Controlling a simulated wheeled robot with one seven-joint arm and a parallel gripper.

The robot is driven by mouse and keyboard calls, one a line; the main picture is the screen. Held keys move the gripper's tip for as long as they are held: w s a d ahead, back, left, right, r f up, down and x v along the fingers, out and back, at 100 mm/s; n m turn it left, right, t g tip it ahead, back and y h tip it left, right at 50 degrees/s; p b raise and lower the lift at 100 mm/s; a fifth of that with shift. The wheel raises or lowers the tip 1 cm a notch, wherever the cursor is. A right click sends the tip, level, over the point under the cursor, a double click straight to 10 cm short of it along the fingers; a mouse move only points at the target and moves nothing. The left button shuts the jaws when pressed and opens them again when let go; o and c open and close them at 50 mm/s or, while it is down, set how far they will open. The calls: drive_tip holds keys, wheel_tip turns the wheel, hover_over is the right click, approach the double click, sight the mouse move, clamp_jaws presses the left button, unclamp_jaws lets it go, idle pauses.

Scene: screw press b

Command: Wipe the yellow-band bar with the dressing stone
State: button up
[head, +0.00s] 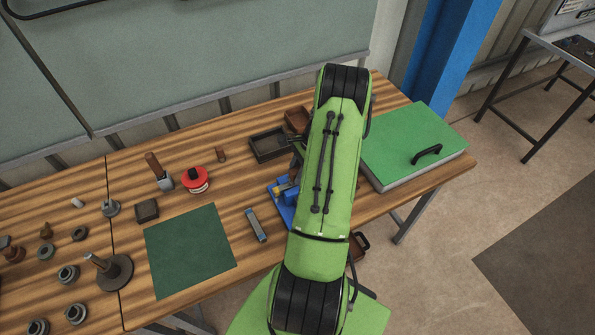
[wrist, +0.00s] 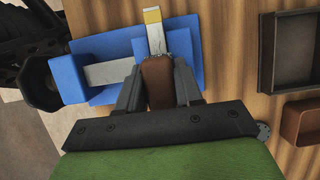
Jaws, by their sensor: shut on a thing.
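The yellow-band bar (wrist: 154,39) is pale metal with a yellow end and shows at the top of the wrist view. It lies over a blue vise (wrist: 69,78); in the head view the vise (head: 287,214) shows left of my arm. My gripper (wrist: 158,72) is shut on the brown dressing stone (wrist: 158,85). The stone's far end is at the near end of the visible bar; whether they touch I cannot tell. The stone and fingers hide the rest of the bar. In the head view my green arm mostly hides the gripper.
A dark tray (head: 267,146) and a brown tray (head: 297,118) stand behind the vise. A green case (head: 408,140) lies to the right. A grey-blue block (head: 256,225) and a green mat (head: 190,250) lie to the left, with several metal parts beyond.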

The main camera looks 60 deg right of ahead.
sight(280, 188)
drive_tip(key=shift+f+b, duration=0.4)
drive_tip(key=shift+f, duration=0.25)
drive_tip(key=shift+r, duration=0.1)
drive_tip(key=shift+w+a, duration=0.4)
drive_tip(key=shift+a, duration=0.25)
drive_tip(key=shift+w+a, duration=0.35)
drive_tip(key=shift+a, duration=0.3)
drive_tip(key=shift+w+a, duration=0.4)
drive_tip(key=shift+a, duration=0.25)
drive_tip(key=shift+s+d+r, duration=0.1)
drive_tip(key=shift+s+d, duration=0.3)
drive_tip(key=shift+d, duration=0.25)
drive_tip(key=shift+s+d+f, duration=0.1)
drive_tip(key=shift+s+d, duration=0.25)
drive_tip(key=shift+d, duration=0.35)
drive_tip(key=shift+s+d+r, duration=0.1)
drive_tip(key=shift+s+d, duration=0.3)
drive_tip(key=shift+d, duration=0.25)
